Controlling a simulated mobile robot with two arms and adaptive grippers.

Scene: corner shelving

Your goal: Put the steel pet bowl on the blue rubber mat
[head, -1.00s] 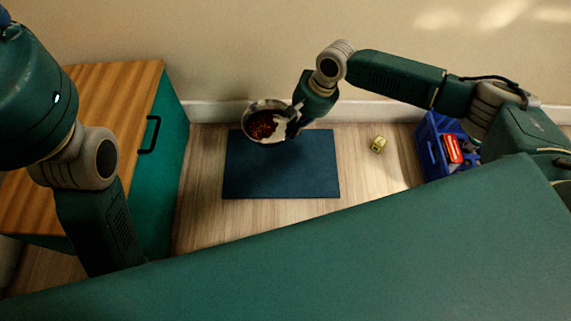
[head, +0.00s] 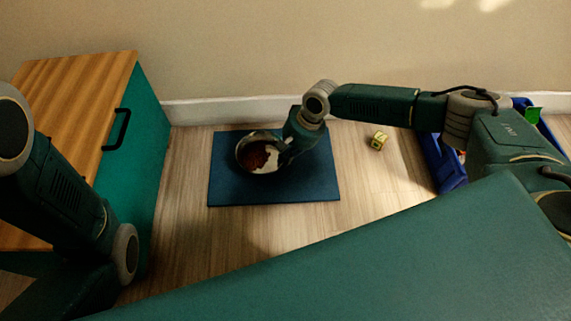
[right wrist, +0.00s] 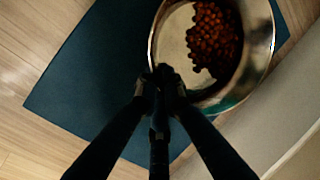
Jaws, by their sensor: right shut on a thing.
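The steel pet bowl (head: 243,161) holds brown kibble, heaped to one side. My right gripper (head: 284,151) is shut on the bowl's rim at its right side. The right wrist view also shows the bowl (right wrist: 170,38) with my right gripper (right wrist: 162,80) on its near rim. The blue rubber mat (head: 235,192) lies flat on the floor, and the bowl is over its upper middle. It also shows in the right wrist view (right wrist: 85,85). I cannot tell whether the bowl touches the mat. My left gripper is not visible; only my left arm shows.
A green cabinet with a wooden top (head: 85,80) and black handle stands left of the mat. A small yellow-green toy block (head: 377,141) lies right of the mat. A blue crate (head: 443,168) is partly behind my right arm. A wall with a white baseboard (head: 230,109) runs behind.

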